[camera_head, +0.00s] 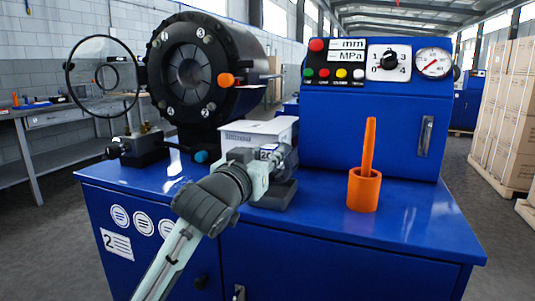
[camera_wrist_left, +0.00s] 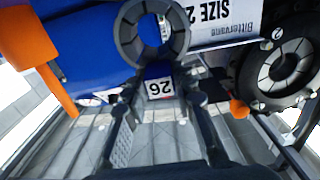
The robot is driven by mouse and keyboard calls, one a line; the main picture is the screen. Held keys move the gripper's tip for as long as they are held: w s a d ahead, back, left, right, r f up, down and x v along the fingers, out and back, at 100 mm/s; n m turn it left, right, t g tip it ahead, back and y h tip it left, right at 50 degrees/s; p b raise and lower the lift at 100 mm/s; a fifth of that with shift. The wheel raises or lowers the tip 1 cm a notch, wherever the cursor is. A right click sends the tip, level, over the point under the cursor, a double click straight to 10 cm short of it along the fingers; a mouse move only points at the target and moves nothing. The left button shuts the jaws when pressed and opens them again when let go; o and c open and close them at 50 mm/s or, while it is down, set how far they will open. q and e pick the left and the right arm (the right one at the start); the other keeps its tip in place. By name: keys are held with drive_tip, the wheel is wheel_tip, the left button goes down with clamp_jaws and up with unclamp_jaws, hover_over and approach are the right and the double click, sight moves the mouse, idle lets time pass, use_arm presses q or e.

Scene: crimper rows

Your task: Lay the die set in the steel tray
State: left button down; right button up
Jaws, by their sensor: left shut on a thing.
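The die set is a grey segmented ring (camera_wrist_left: 126,42) with a blue tab (camera_wrist_left: 159,86) numbered 26, in the left wrist view. My left gripper (camera_wrist_left: 164,98) is shut on this tab, one finger on each side, with the ring beyond the fingertips. In the head view my left gripper (camera_head: 262,164) is in front of a pale box-like thing (camera_head: 258,130) on the blue bench; it hides most of the die set there. The pale thing's printed side reads SIZE and Bittervane in the wrist view (camera_wrist_left: 225,22). I cannot tell whether it is the steel tray. My right gripper is out of view.
The black crimper head (camera_head: 158,78) with an orange knob stands behind left, with a round magnifier (camera_head: 103,77) beside it. The blue control cabinet (camera_head: 375,130) stands at the back right. An orange cup (camera_head: 364,190) with an orange stick is right of my gripper. The bench's front right is clear.

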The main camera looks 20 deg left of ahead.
use_arm(q)
drive_tip(key=shift+s+f+b, duration=0.1)
drive_tip(key=shift+f+b, duration=0.5)
drive_tip(key=shift+f, duration=0.2)
drive_tip(key=c, duration=1.2)
unclamp_jaws()
drive_tip(key=shift+f, duration=0.55)
drive_tip(key=shift+s+a+r, duration=0.1)
drive_tip(key=shift+s+r, duration=0.05)
drive_tip(key=shift+s, duration=1.75)
drive_tip(key=shift+s+a+r, duration=0.1)
drive_tip(key=shift+s+r, duration=0.05)
drive_tip(key=shift+s, duration=1.7)
